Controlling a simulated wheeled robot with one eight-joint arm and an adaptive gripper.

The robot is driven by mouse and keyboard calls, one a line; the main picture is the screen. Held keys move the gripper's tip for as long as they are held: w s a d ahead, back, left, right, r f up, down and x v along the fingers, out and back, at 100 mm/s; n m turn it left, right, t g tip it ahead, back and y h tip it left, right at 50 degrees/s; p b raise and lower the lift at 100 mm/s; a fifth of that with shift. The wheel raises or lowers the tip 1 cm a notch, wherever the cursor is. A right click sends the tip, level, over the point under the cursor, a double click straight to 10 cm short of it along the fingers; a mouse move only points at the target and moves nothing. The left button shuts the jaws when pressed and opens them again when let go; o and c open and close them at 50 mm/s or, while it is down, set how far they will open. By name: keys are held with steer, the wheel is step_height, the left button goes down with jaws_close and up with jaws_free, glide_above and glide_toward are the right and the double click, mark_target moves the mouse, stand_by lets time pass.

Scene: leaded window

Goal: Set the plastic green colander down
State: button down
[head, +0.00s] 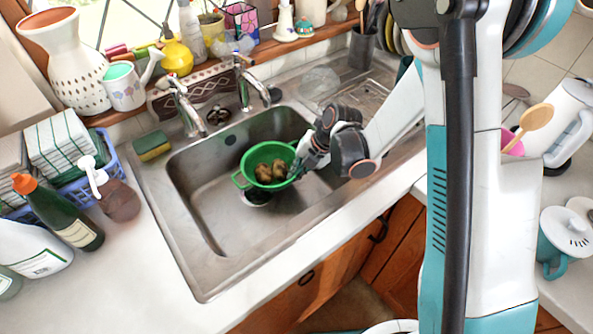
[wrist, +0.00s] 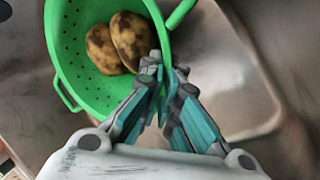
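The green plastic colander (head: 247,163) is inside the sink basin, with brown potatoes (head: 270,172) in it. My gripper (head: 299,166) reaches in from the right and is at the colander's right rim. In the wrist view, the fingers (wrist: 165,85) are closed together on the rim of the colander (wrist: 72,60), beside two speckled potatoes (wrist: 118,42). One loop handle sticks out at the lower left, another at the upper right. The colander partly covers the drain; I cannot tell whether its base touches the sink floor.
The steel sink (head: 205,205) has free floor at its left and front. Two taps (head: 185,105) stand behind it. A sponge (head: 152,146) lies at the back left. A soap dispenser (head: 118,198) and green bottle (head: 65,215) stand on the left counter.

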steer(key=c, duration=1.8)
jaws_free()
steer(key=s+d+r+m+t+h+p, duration=0.1)
steer(key=s+d+r+m, duration=0.2)
steer(key=r+m, duration=0.35)
steer(key=s+d+r+m+t+p, duration=0.1)
steer(key=s+d+r+m+p, duration=0.2)
steer(key=r, duration=0.6)
steer(key=s+d+r+m+h, duration=0.1)
steer(key=s+d+r+m, duration=0.3)
steer(key=r, duration=0.4)
steer(key=s+d+r+m+t+h, duration=0.1)
steer(key=s+d+r+m, duration=0.2)
steer(key=m, duration=0.6)
steer(key=s+d+r+m+t+h, duration=0.1)
steer(key=s+d+r+m+t, duration=0.1)
steer(key=s+m, duration=0.5)
steer(key=shift+s+d+r+m+h, duration=0.4)
steer(key=shift+d+r+m, duration=0.3)
steer(key=shift+m, duration=0.55)
steer(key=shift+f, duration=0.1)
